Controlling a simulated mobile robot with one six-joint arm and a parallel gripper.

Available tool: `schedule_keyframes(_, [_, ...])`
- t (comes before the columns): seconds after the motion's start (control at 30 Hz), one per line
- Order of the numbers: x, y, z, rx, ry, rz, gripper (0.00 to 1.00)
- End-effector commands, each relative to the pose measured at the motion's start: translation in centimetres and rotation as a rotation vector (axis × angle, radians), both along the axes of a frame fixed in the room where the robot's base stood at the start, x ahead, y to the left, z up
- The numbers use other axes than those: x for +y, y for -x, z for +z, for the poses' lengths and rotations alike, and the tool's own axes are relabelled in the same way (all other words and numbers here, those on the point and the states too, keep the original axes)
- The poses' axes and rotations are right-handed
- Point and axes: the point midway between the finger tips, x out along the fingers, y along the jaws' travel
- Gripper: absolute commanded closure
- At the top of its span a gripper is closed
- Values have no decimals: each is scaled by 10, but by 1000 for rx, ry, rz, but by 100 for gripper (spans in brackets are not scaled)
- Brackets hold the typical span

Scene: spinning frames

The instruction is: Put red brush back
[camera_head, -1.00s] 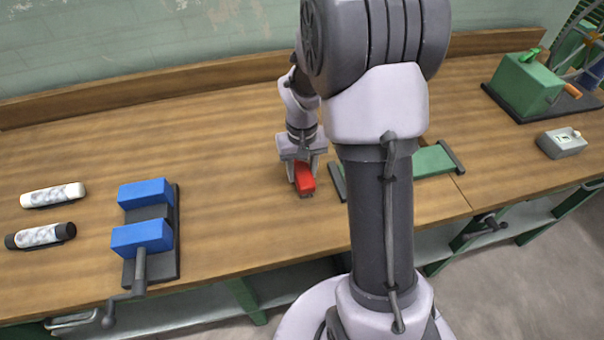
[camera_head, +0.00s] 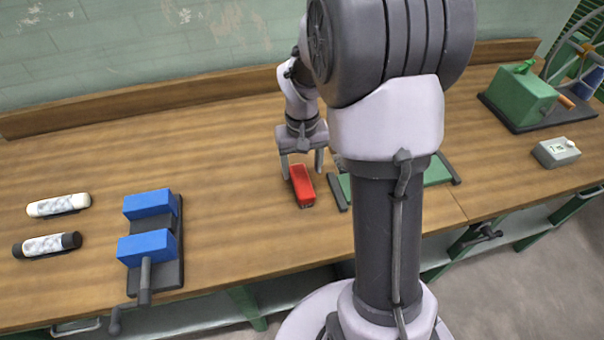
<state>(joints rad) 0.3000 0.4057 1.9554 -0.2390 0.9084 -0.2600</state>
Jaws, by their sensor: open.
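The red brush (camera_head: 303,184) lies on the wooden workbench, left of a green board on dark supports (camera_head: 438,172). My gripper (camera_head: 302,172) is above the brush's far end, pointing down. Its two fingers are apart, one on each side of the brush. I cannot tell whether either finger touches it. My arm hides the middle of the green board.
A blue two-block device with a crank (camera_head: 150,245) stands at the left. A green machine (camera_head: 520,95) and a small grey box (camera_head: 556,152) stand at right. The bench between the blue device and brush is clear.

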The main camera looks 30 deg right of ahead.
Motion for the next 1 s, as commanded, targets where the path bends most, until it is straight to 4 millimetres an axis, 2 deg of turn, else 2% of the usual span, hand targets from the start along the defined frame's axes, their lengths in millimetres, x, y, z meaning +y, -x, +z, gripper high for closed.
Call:
schedule_keyframes(0.03, [0, -1, 20, -3, 1, 0, 38])
schedule_keyframes(0.1, [0, 0, 36, -2, 2, 0, 38])
schedule_keyframes(0.33, [6, 3, 71, -18, 0, -2, 38])
schedule_keyframes(0.37, [12, 6, 80, -35, 0, -6, 38])
schedule_keyframes(0.47, [50, 31, 127, -140, -13, -23, 38])
schedule_keyframes(0.5, [69, 47, 146, -192, -27, -34, 38])
schedule_keyframes(0.6, [111, 94, 179, -320, -76, -59, 38])
schedule_keyframes(0.7, [141, 137, 193, -423, -135, -79, 38])
schedule_keyframes(0.8, [157, 163, 194, -483, -180, -91, 38])
schedule_keyframes(0.9, [163, 173, 193, -504, -198, -97, 38])
schedule_keyframes(1.0, [163, 174, 193, -506, -200, -99, 38])
